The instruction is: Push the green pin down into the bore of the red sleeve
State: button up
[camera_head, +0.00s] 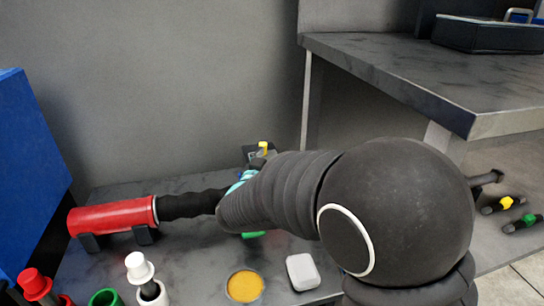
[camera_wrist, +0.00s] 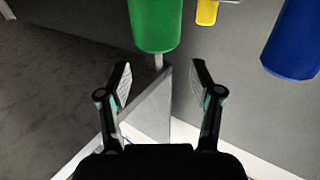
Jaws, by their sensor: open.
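In the wrist view a green cylinder (camera_wrist: 155,25) hangs in the upper middle, with a thin grey stem below it. It lies beyond my gripper (camera_wrist: 160,78), whose two fingers are open and empty, apart from it. I cannot tell if this cylinder is the green pin. In the head view a bit of green (camera_head: 253,235) shows under my arm, which hides most of it. My arm also hides most of my gripper there. A red piece with a wide cap (camera_head: 35,284) stands at the lower left. I cannot tell if it belongs to the red sleeve; no open red bore shows clearly.
A red cylinder (camera_head: 112,215) with a black ribbed end lies on black supports. A white-capped piece (camera_head: 140,268), a green ring (camera_head: 105,297), a yellow disc (camera_head: 245,286) and a white box (camera_head: 302,271) are on the front bench. A blue cylinder (camera_wrist: 292,40) is right in the wrist view.

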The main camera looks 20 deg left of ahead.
jog(key=s, duration=1.2)
jog(key=shift+a, duration=0.25)
jog(key=shift+r, duration=0.1)
jog(key=s+a+f+n+g+y, duration=0.5)
jog(key=s+a+f+g+y, duration=0.25)
jog(key=a+f+g, duration=0.2)
jog(key=s+d+g, duration=0.1)
jog(key=d, duration=0.2)
jog(key=s+d+r+n+g+p, duration=0.1)
jog(key=s+d+g, duration=0.1)
jog(key=d, duration=0.2)
jog(key=s+d+g+p, duration=0.1)
jog(key=s+d, duration=0.1)
jog(key=d, duration=0.2)
jog(key=shift+s+r+n+g+h, duration=0.1)
jog(key=shift+r+n+g+h, duration=0.1)
jog(key=shift+n+g+h, duration=0.15)
jog(key=s+d+r+m+h+p, duration=0.1)
jog(key=d+r, duration=0.3)
jog(key=d, duration=0.7)
jog(key=s+d+r+m+t+h+p, duration=0.1)
jog(key=d+r, duration=0.4)
jog(key=d, duration=0.7)
jog(key=s+d+r+m+h+p, duration=0.3)
jog(key=d+r+m+h, duration=0.1)
jog(key=d, duration=0.8)
jog(key=shift+r+t, duration=0.35)
jog(key=shift+t, duration=0.05)
